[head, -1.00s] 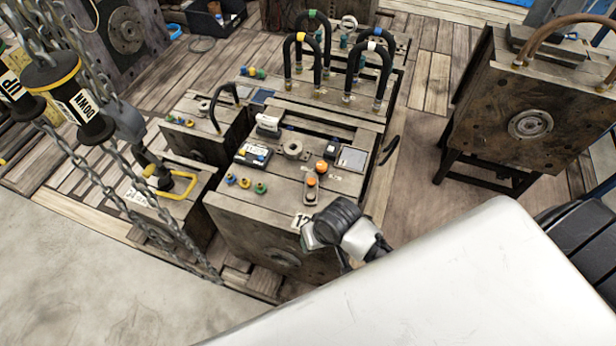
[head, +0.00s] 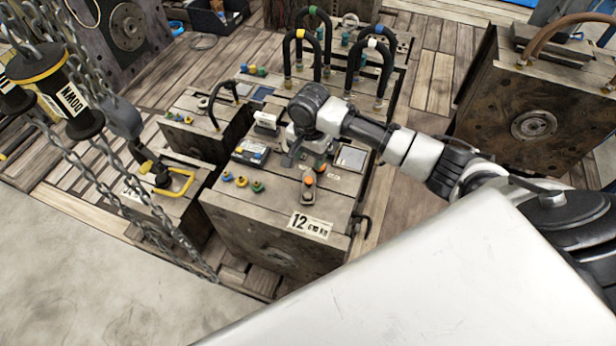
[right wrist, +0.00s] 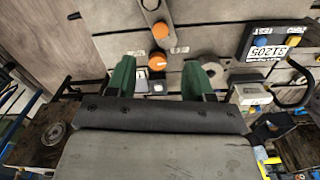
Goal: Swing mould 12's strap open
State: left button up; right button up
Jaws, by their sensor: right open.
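Mould 12 (head: 262,222) is a wooden-looking block with a "12" label (head: 310,225) on its front top edge. A short grey strap (head: 307,194) with an orange knob lies on its top, near that edge. In the right wrist view the strap (right wrist: 153,12) shows at the top, beyond my fingers, with its orange knob (right wrist: 160,31). A second orange knob (right wrist: 157,62) sits nearer, between the fingertips' lines. My right gripper (right wrist: 160,72) is open and empty, above the mould's top; in the head view it (head: 303,160) is partly hidden by its wrist. My left gripper is not in view.
A black gauge box (head: 250,152) and several coloured fittings (head: 242,182) sit on the mould's left side. Black hoses (head: 372,62) arch up behind. Hoist chains and a pendant (head: 68,95) hang at left. Another mould (head: 525,110) stands at right.

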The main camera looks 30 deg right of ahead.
aim_at(309, 180)
notch_tip(309, 180, down, 10)
jog(key=shift+r+b, duration=0.2)
jog(key=shift+b, duration=0.6)
grip_shut()
